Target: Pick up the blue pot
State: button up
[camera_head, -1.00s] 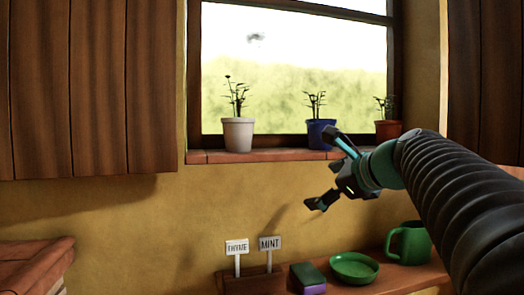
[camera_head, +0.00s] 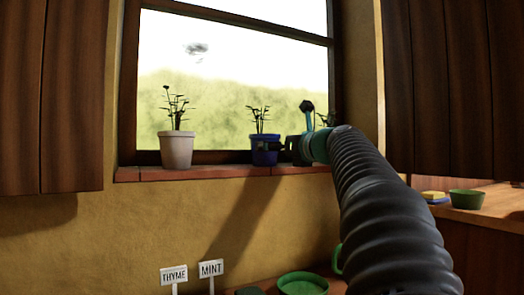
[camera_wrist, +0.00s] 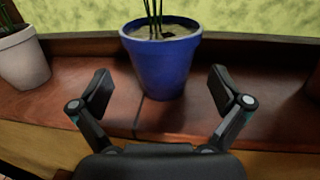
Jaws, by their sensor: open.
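The blue pot (camera_head: 265,156) holds a small plant and stands upright on the windowsill, in the middle of the row. In the wrist view the blue pot (camera_wrist: 165,66) is centred just ahead of my gripper (camera_wrist: 161,92). The two fingers are spread wide, one to each side of the pot and nearer the camera, with visible gaps. Nothing is between the fingertips. In the head view my gripper (camera_head: 284,146) is at the pot's right side, at pot height, and covers part of it.
A white pot (camera_head: 176,150) stands to the left on the brick sill (camera_head: 215,172). A pot at the right is mostly hidden behind my arm. Below are THYME (camera_head: 174,275) and MINT (camera_head: 211,268) signs and a green dish (camera_head: 302,284). A green bowl (camera_head: 467,198) is at right.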

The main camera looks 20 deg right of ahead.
jog(key=shift+w+a+f, duration=0.1)
jog(key=shift+w+a, duration=0.1)
jog(key=shift+w, duration=1.2)
jog(key=shift+w+a+f, duration=0.1)
jog(key=shift+w+a, duration=0.05)
jog(key=shift+w, duration=1.25)
jog(key=shift+r, duration=0.15)
jog(key=c, duration=1.6)
